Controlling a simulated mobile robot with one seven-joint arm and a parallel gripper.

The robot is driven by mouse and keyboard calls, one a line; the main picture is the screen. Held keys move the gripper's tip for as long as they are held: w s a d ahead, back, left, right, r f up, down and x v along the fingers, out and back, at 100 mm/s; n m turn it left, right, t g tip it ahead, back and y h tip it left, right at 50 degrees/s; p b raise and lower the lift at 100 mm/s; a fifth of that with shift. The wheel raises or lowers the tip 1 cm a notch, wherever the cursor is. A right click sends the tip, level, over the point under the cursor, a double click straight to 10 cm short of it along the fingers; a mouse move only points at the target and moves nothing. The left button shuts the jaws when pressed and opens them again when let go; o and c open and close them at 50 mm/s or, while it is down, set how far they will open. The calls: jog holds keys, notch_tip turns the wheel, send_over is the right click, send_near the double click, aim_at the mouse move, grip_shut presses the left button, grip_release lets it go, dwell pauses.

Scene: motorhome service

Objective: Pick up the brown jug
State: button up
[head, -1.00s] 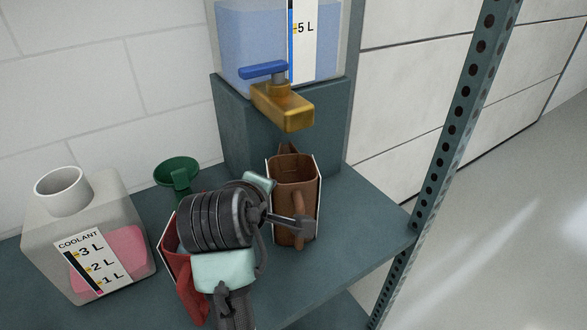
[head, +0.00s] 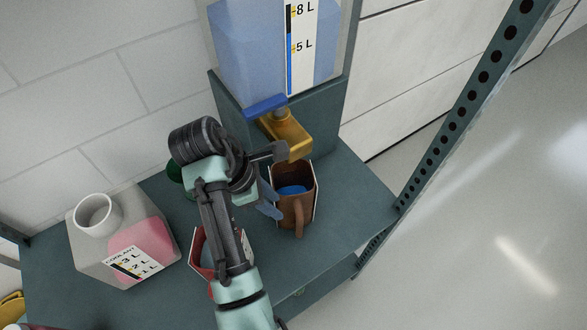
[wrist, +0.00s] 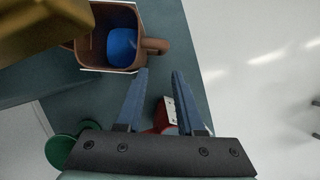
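The brown jug (head: 306,214) stands upright on the shelf, under the yellow tap, with blue liquid inside. It also shows at the top left of the wrist view (wrist: 90,60), its handle to the right. My gripper (head: 271,205) is just left of the jug in the head view, partly hidden by my arm. In the wrist view my gripper (wrist: 160,72) is open, its two blue fingers apart with nothing between them. The fingertips are close to the jug's handle; I cannot tell whether they touch it.
The yellow tap (head: 286,133) with a blue lever hangs over the jug from a clear tank (head: 243,50). A red jug (head: 203,250), a green funnel (head: 175,173) and a coolant container (head: 100,250) stand to the left. A perforated post (head: 462,105) rises at the right.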

jog(key=shift+s+p+x, duration=0.15)
jog(key=shift+p+x, duration=0.15)
jog(key=shift+x, duration=2.85)
jog(key=shift+s+p+x, duration=0.2)
jog(key=shift+p+x, duration=0.1)
jog(key=shift+x, duration=2.85)
jog(key=shift+d, duration=0.1)
grip_shut()
jog(key=shift+w+r, duration=0.1)
jog(key=shift+r, duration=0.05)
